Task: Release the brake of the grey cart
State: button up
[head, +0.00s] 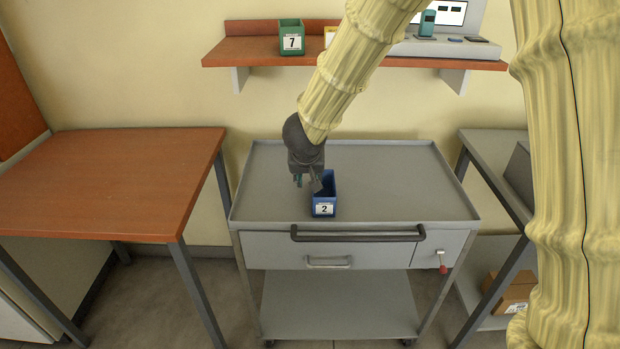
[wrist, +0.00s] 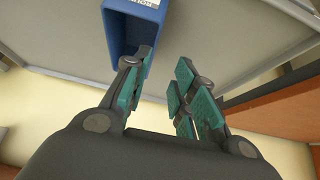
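The grey cart (head: 400,185) stands in the middle of the head view, with a dark push handle (head: 357,236) along its front. A small lever with a red tip (head: 442,266) sits on the cart's front panel at the right; I cannot tell its setting. My gripper (head: 308,183) is over the cart's top, at a blue bin (head: 324,209) labelled 2, well up and left of the lever. In the wrist view, my gripper (wrist: 164,88) is open with nothing between its teal pads. One finger overlaps the opening of the blue bin (wrist: 150,22); I cannot tell if it is inside.
A brown-topped table (head: 110,180) stands at the left and a grey table (head: 495,165) at the right. A wall shelf (head: 240,52) behind holds a green bin (head: 291,38) labelled 7. A cardboard box (head: 512,294) sits low at the right. The cart's top right is clear.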

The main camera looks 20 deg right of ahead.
aim_at(443, 269)
jog(key=z, duration=1.55)
